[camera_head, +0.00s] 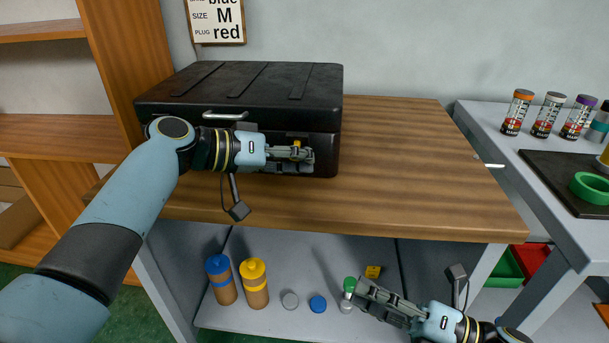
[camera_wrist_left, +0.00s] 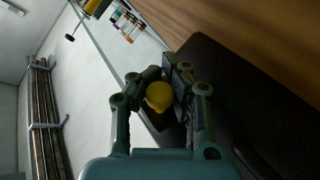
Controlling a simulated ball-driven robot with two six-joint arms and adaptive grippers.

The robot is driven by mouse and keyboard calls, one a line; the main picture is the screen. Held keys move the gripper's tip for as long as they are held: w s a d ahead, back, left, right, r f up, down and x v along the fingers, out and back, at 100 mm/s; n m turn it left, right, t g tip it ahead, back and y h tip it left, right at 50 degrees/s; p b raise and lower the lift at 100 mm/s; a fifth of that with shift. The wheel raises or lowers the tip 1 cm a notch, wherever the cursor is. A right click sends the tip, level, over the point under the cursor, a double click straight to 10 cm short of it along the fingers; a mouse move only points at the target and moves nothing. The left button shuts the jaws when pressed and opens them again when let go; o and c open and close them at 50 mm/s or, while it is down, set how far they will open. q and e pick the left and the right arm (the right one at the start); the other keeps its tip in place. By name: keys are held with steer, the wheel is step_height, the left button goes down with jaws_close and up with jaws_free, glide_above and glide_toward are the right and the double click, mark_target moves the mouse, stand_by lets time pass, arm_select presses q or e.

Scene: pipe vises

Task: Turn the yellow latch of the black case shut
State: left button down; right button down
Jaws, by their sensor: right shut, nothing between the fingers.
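The black case (camera_head: 240,85) stands on the wooden tabletop with its lid down and a silver handle (camera_head: 225,116) in front. Its yellow latch (camera_head: 297,144) is on the front near the right end, partly hidden by my left gripper (camera_head: 308,159). In the left wrist view the latch (camera_wrist_left: 158,96) shows as a yellow knob between the fingers of my left gripper (camera_wrist_left: 165,75). Whether the fingers press on it, and the latch's exact angle, I cannot tell. My right gripper (camera_head: 362,290) is shut and empty, low in front of the shelf under the table.
On the lower shelf stand a blue-topped bottle (camera_head: 221,281), a yellow-topped bottle (camera_head: 254,284) and a green-topped one (camera_head: 348,290) beside my right gripper. Spray cans (camera_head: 517,113) and a green ring (camera_head: 590,188) are on the right table. The wooden tabletop (camera_head: 410,170) right of the case is clear.

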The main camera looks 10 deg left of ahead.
arm_select(q)
steer(key=shift+w+a+r, duration=0.1)
steer(key=shift+w+r, duration=0.05)
steer(key=shift+r, duration=0.1)
arm_select(e)
steer(key=w+r+n+g, duration=0.1)
steer(key=w+r, duration=0.1)
steer(key=r, duration=0.1)
steer(key=w+a+r+n+g, duration=0.1)
steer(key=w+r+n, duration=0.1)
steer(key=w+a+r+n+g+y, duration=0.1)
steer(key=w+r, duration=0.2)
steer(key=shift+w+r+n, duration=0.1)
steer(key=shift+r+n, duration=0.2)
steer(key=shift+n, duration=0.1)
steer(key=x, duration=0.3)
steer(key=w+r+x, duration=0.1)
steer(key=x, duration=0.6)
steer(key=shift+w+d+r, duration=0.15)
steer(key=shift+w+r, duration=0.05)
steer(key=shift+w, duration=0.25)
steer(key=shift+w+r, duration=0.45)
steer(key=shift+w, duration=0.25)
arm_select(q)
steer(key=shift+f, duration=0.1)
